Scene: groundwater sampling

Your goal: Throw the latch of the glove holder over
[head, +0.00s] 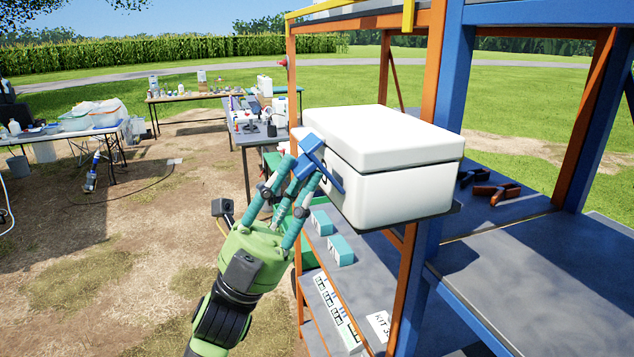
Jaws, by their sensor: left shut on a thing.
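The glove holder appears to be the white lidded box (400,195) on the shelf rack, right of centre; its lid is down. A blue latch (313,144) shows at the box's left end, with a blue arm slanting down along that end. My left gripper (305,172) reaches up from below, its teal fingers shut on the blue latch. The fingers hide part of the latch and its mounting. My right gripper is not in view.
The rack has orange and blue posts (447,110) close to the box's right. Teal boxes (341,250) and a white labelled strip (335,312) lie on lower shelves. Tables stand farther back; the ground at left is open.

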